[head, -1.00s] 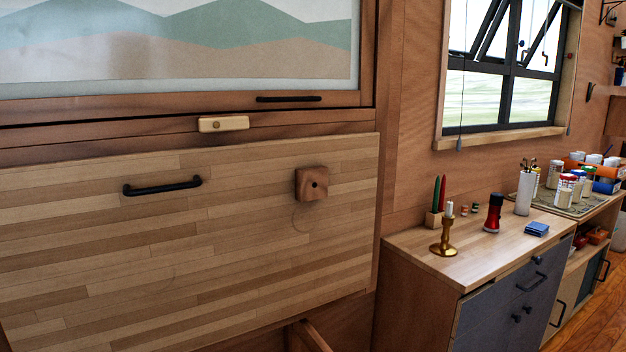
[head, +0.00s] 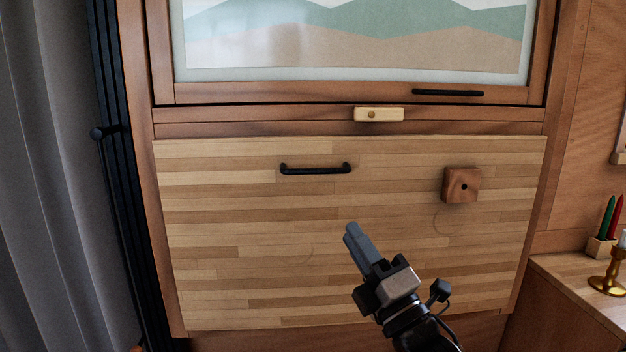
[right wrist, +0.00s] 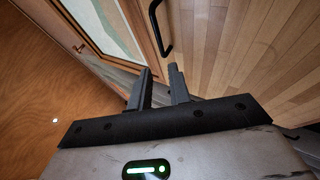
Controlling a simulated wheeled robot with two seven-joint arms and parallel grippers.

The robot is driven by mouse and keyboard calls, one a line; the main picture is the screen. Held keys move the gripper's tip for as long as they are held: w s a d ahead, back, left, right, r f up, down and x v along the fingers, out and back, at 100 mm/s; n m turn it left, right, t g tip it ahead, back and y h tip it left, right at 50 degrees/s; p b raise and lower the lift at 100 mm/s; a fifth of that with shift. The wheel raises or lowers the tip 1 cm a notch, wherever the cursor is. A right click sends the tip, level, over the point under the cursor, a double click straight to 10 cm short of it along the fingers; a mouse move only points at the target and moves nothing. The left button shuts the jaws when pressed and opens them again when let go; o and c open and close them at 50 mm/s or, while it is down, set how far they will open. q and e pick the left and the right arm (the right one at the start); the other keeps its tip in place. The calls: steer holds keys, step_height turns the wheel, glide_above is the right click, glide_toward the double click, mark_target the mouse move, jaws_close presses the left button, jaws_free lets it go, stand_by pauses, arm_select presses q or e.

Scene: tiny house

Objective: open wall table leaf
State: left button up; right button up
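The wall table leaf (head: 380,245) is a striped light-wood panel, standing upright and flat against the wall below a framed picture panel. A black bar handle (head: 315,169) sits on its upper left part and also shows at the top of the right wrist view (right wrist: 165,40). A pale wooden latch piece (head: 378,114) lies level on the rail above the leaf. My right gripper (head: 352,232) is in front of the leaf, below the handle and apart from it. In the right wrist view its fingers (right wrist: 160,72) stand apart with nothing between them. My left gripper is not in view.
A brown wooden block (head: 461,185) sticks out from the leaf's upper right. A grey curtain (head: 50,180) and black upright bars (head: 118,180) stand at the left. A cabinet (head: 575,290) with a brass candlestick (head: 608,282) stands at the right.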

mark_target(312, 172)
steer(key=p+x, duration=0.2)
steer(key=x, duration=1.3)
steer(key=shift+w+a+r, duration=0.2)
steer(key=shift+w, duration=0.05)
jaws_close()
